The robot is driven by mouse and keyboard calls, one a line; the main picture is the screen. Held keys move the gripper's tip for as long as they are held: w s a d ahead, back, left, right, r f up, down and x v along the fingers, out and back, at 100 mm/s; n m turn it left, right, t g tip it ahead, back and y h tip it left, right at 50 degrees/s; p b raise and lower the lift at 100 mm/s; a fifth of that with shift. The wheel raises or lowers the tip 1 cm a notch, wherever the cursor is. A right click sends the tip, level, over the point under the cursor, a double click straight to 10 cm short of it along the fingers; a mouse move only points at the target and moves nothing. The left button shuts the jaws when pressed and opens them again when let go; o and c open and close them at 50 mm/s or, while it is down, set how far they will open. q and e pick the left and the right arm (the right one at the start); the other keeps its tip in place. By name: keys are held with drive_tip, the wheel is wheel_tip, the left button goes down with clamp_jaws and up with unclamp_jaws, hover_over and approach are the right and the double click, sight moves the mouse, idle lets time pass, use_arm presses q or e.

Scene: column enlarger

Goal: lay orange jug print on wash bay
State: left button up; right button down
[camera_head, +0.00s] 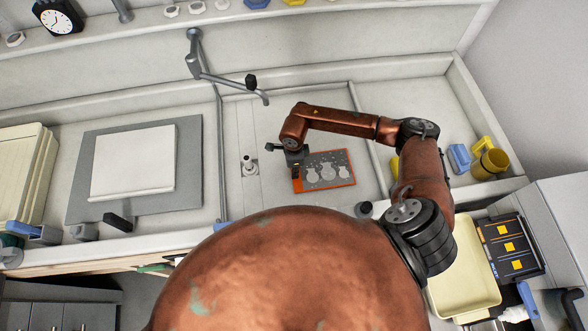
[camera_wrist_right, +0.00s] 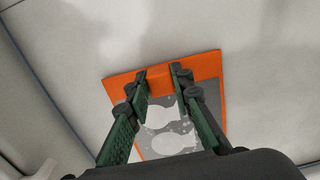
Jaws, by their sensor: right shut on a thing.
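The orange jug print (camera_head: 341,183) is a card with an orange border and pale jug shapes on grey. It lies flat or nearly so over the pale counter section (camera_head: 265,130) beside the tap, which seems to be the wash bay. My right gripper (camera_head: 296,172) is shut on the print's left edge in the head view. In the right wrist view the gripper (camera_wrist_right: 159,76) has its fingers at the orange border of the print (camera_wrist_right: 206,66). I cannot tell whether the print touches the surface. My left gripper is not in view.
A jointed tap (camera_head: 222,80) reaches over the counter, and a small drain fitting (camera_head: 249,166) stands left of the print. A grey board with a white sheet (camera_head: 132,163) lies at left. A yellow mug (camera_head: 490,165) and a cream tray (camera_head: 465,290) are at right.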

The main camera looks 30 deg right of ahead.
drive_tip(key=shift+f+b, duration=0.35)
drive_tip(key=shift+f, duration=0.05)
idle(0.5)
drive_tip(key=c, duration=1.6)
unclamp_jaws()
drive_tip(key=shift+r, duration=0.15)
drive_tip(key=shift+r+p, duration=2.15)
drive_tip(key=shift+r, duration=1.75)
drive_tip(key=shift+r, duration=0.15)
wheel_tip(320, 180, up, 12)
drive_tip(key=shift+f, duration=0.15)
